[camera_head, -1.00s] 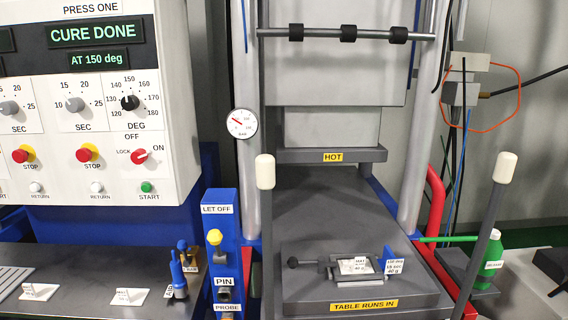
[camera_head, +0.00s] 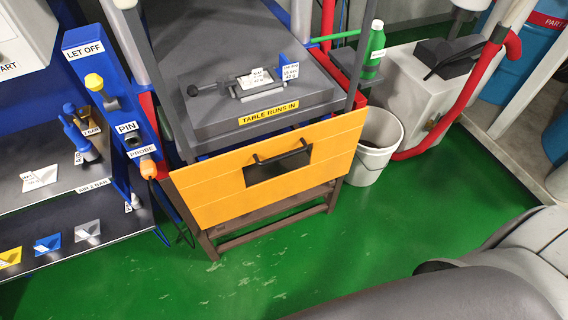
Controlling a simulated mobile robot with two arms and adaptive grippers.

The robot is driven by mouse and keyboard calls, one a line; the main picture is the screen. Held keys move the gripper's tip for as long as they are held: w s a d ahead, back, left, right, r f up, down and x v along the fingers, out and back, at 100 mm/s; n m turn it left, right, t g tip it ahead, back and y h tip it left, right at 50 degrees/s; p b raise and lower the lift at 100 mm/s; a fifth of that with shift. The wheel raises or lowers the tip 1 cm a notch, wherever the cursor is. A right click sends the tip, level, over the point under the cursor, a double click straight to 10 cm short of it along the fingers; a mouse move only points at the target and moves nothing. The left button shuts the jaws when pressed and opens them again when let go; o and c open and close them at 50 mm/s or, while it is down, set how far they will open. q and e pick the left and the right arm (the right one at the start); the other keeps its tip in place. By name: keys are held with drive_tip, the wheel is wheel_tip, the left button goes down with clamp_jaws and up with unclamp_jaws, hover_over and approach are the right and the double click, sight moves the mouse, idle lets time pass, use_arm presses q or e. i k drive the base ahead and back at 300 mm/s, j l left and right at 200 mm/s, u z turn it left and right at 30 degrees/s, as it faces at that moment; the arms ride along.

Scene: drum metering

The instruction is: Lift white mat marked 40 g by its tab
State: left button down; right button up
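A small white piece with print too small to read surely (camera_head: 258,78) lies in a dark metal frame (camera_head: 240,92) on the grey press table. A white card (camera_head: 290,72) with a blue edge stands beside it and seems to end in "40 g". Another white piece with a raised, printed tab (camera_head: 40,178) lies on the dark shelf at the left; its print is unreadable. I cannot tell for sure which piece is the mat marked 40 g. Neither gripper is in view; grey arm links of mine fill the lower right.
Yellow (camera_head: 9,258), blue (camera_head: 47,244) and grey (camera_head: 88,231) tabbed pieces lie along the shelf's front. An orange guard panel (camera_head: 205,190) hangs below the press table. A white bucket (camera_head: 375,150) and green bottle (camera_head: 374,50) stand to its right. Green floor in front is clear.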

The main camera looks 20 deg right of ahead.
sight(258, 77)
drive_tip(key=i+l+u, duration=0.2)
drive_tip(key=l, duration=0.8)
drive_tip(key=l+u, duration=0.2)
drive_tip(key=l, duration=0.8)
